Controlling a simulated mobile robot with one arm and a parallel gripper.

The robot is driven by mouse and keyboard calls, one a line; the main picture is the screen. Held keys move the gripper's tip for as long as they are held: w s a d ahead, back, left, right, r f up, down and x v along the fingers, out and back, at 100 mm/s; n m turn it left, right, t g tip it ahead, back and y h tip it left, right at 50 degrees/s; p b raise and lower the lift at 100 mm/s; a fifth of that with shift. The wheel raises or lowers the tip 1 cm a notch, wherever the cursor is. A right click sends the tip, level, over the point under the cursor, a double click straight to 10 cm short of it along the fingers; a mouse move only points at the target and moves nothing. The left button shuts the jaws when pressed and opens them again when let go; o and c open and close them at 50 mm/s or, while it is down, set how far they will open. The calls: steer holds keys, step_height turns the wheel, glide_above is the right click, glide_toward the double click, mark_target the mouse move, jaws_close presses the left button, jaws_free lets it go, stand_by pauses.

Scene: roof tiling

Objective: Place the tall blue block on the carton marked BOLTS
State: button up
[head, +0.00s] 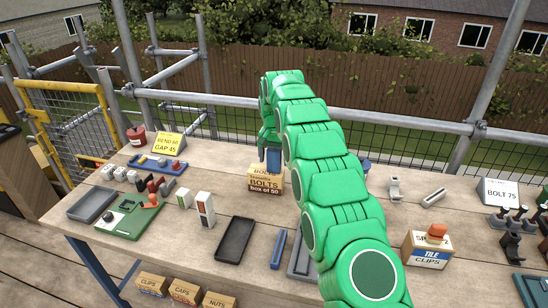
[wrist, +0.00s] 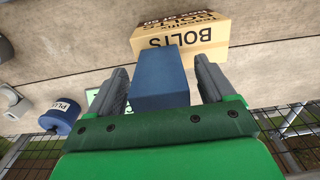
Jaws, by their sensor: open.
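The BOLTS carton (head: 264,187) stands on the workbench left of my arm in the head view; it also shows at the top of the wrist view (wrist: 205,36). The tall blue block (wrist: 160,76) is between my gripper's two grey fingers (wrist: 165,84), with a narrow gap on each side. My gripper (head: 272,147) is open around the block. In the head view the blue block (head: 273,159) shows just above the carton's back part, partly covered by the gripper. I cannot tell whether it rests on the carton or stands behind it.
A blue PLUG cylinder (wrist: 61,116) stands beside my gripper. Scaffold rails (head: 235,101) run behind the bench.

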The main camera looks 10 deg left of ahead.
steer(key=shift+r, duration=3.85)
